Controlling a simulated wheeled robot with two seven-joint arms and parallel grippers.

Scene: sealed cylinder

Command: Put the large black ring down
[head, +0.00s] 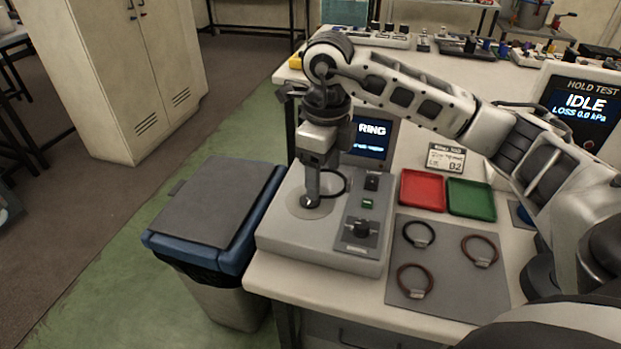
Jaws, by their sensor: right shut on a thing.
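The large black ring (346,182) is in my right gripper (311,198), which points straight down and is shut on it. The ring sticks out to the right of the fingers, over a grey tester box (276,233) with a round plate (296,208) on its top. The fingertips are at or just above this plate; I cannot tell whether the ring touches it. The gripper hides part of the ring. My left gripper is not in view.
A grey mat (447,269) to the right holds a smaller black ring (419,235) and two brown rings (480,251) (415,281). Behind it lie a red tray (422,190) and a green tray (471,199). A lidded bin (211,203) stands left of the bench.

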